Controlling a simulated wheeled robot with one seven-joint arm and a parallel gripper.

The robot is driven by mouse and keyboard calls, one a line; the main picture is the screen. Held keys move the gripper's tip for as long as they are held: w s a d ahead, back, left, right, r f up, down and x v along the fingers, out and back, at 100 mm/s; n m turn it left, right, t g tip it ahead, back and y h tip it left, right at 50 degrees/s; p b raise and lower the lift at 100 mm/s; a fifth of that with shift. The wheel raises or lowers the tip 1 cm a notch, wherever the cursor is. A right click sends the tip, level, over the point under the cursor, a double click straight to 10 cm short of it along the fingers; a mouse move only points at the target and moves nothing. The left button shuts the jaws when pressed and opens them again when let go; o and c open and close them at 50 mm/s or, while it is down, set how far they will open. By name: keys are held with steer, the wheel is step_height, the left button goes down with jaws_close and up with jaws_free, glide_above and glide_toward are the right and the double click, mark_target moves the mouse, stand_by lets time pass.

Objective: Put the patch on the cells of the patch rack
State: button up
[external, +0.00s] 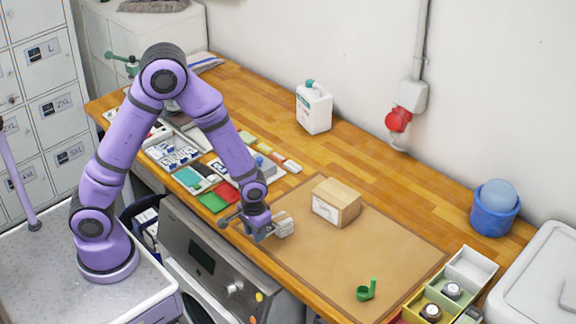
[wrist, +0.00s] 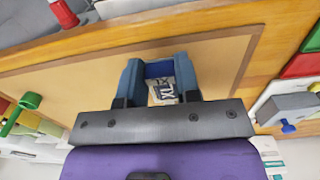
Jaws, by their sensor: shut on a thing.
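My gripper (external: 268,232) is shut on a pale patch (external: 284,228) and holds it over the near left part of the tan mat. In the wrist view the patch (wrist: 162,91) shows dark "XL" lettering between the two blue-grey fingers (wrist: 160,80). Its lower part is hidden by the gripper body. A flat rack of small white and blue labelled cells (external: 172,153) lies left of the gripper and looks like the patch rack. Coloured pieces, among them a green one (external: 213,202) and a red one (external: 227,191), lie between it and my gripper.
A cardboard box (external: 336,203) stands on the mat (external: 380,250), right of my gripper. Open bins (external: 470,268) and a blue tub (external: 494,212) stand at the right. A white jug (external: 314,108) stands at the back.

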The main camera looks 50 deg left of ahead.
steer(key=w+a+r, duration=0.3)
steer(key=w+a, duration=0.7)
steer(key=a, duration=0.2)
steer(key=n, duration=1.8)
glide_toward(184, 148)
steer(key=shift+f, duration=3.25)
steer(key=shift+f, duration=0.35)
steer(key=o, duration=1)
